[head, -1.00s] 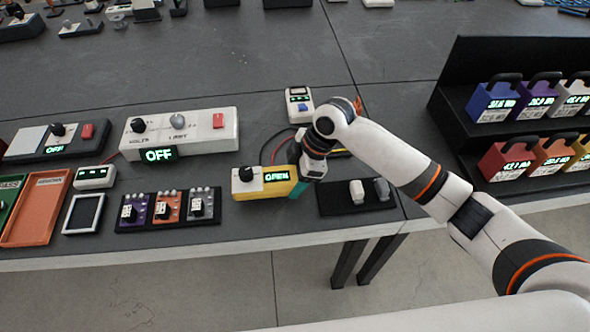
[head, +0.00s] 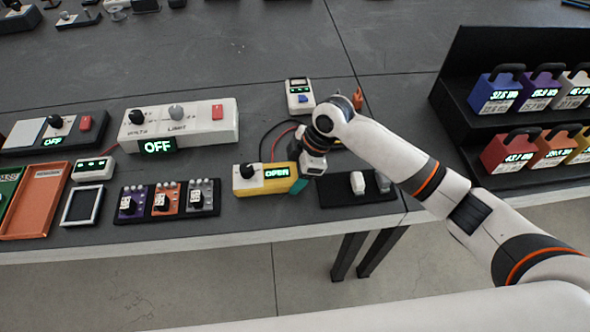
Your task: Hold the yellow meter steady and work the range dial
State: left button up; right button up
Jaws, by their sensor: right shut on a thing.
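The yellow meter (head: 242,185) lies near the front edge of the table. It has a white panel with a black range dial (head: 247,170) on its left and a green display reading "OPEN" (head: 277,171) on its right. My right gripper (head: 308,172) is shut on the right end of the meter. Its fingers are mostly hidden behind the wrist. A teal part shows at the meter's right end, beside the gripper. Nothing touches the dial. My left gripper is not in view.
Left of the meter is a dark board with several small modules (head: 168,201). Behind stands a white supply box (head: 182,124) reading "OFF". A black stand (head: 345,188) lies right of the meter. A rack of coloured blocks (head: 500,150) stands far right. Red and black leads run behind the meter.

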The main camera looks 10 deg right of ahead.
jog(key=shift+s+f, duration=0.25)
jog(key=shift+f, duration=0.25)
dwell(2.2)
jog(key=o, duration=1.2)
jog(key=shift+d, duration=0.1)
jog(key=shift+s+r, duration=0.1)
jog(key=shift+r, duration=0.05)
jog(key=shift+w, duration=0.35)
